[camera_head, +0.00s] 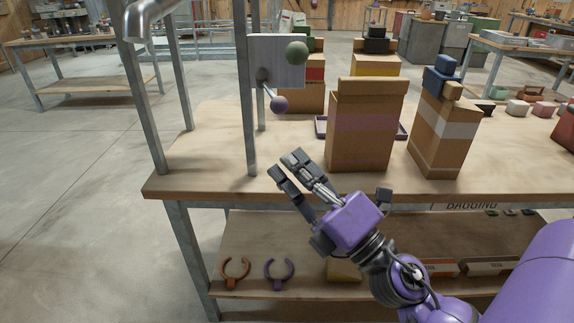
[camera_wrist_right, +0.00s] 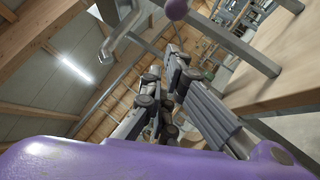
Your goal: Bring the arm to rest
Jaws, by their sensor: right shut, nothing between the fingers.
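My right gripper (camera_head: 291,169) is shut and empty. It hangs in front of the workbench's front edge, with its fingers pointing up and to the left in the head view. Its fingers also show in the right wrist view (camera_wrist_right: 172,75), close together with nothing between them. The purple wrist and arm come in from the lower right of the head view. My left gripper does not show in either view.
A workbench (camera_head: 200,178) carries tall brown bags (camera_head: 365,125) and (camera_head: 440,135). A lower shelf (camera_head: 240,240) holds orange (camera_head: 235,270) and purple clips (camera_head: 279,272).

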